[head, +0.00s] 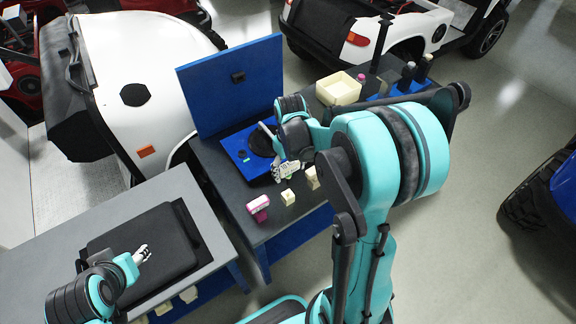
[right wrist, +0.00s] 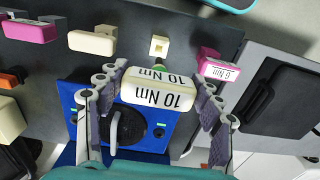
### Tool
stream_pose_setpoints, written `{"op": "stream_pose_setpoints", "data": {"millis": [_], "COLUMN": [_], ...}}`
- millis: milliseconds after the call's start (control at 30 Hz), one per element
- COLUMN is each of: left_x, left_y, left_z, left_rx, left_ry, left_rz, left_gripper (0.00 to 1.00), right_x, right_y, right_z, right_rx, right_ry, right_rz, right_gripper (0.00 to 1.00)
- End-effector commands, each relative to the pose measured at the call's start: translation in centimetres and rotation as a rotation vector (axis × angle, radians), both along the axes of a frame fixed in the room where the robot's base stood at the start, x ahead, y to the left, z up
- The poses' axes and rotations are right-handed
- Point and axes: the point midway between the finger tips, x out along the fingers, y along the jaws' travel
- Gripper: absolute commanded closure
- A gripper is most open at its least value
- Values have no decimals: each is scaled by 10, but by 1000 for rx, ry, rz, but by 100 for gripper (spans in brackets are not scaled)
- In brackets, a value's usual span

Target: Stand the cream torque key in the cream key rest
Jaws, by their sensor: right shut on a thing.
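My right gripper (head: 284,171) is shut on the cream torque key (right wrist: 158,90), a block marked "10 Nm". It sits between both fingers in the right wrist view. The key is held over the bench, near the front edge of the blue roller panel (right wrist: 75,97). In the head view the rest (head: 288,198) stands on the dark bench by the gripper. My left gripper (head: 142,253) is over a black pad; its finger opening is unclear.
A pink key (right wrist: 222,66) marked "6 Nm" stands right of the rest in the wrist view. Another cream block (right wrist: 93,42) and a pink block (right wrist: 30,30) are to the left. A blue upright board (head: 235,85) and a cream bin (head: 338,90) stand on the bench.

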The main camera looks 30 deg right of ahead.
Motion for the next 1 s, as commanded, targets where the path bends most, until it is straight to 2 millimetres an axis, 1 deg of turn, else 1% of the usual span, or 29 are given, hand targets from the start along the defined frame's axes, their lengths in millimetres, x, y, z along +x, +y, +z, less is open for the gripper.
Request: {"op": "stream_pose_setpoints", "data": {"millis": [100,267,733,833,1000], "left_x": [0,0,0,0,0], "left_y": [0,0,0,0,0], "left_z": [-2,-9,-46,-49,-50], "left_rx": [0,0,0,0,0], "left_ry": [0,0,0,0,0], "left_rz": [0,0,0,0,0], "left_gripper": [55,55,55,55,55], "right_x": [-1,-1,0,0,0], "right_y": [0,0,0,0,0], "right_z": [-1,-9,-53,-57,-58], "right_rx": [0,0,0,0,0], "right_ry": [-1,-1,-1,-1,-1], "right_rz": [0,0,0,-1,-1], "right_gripper": [94,94,94,94,94]}}
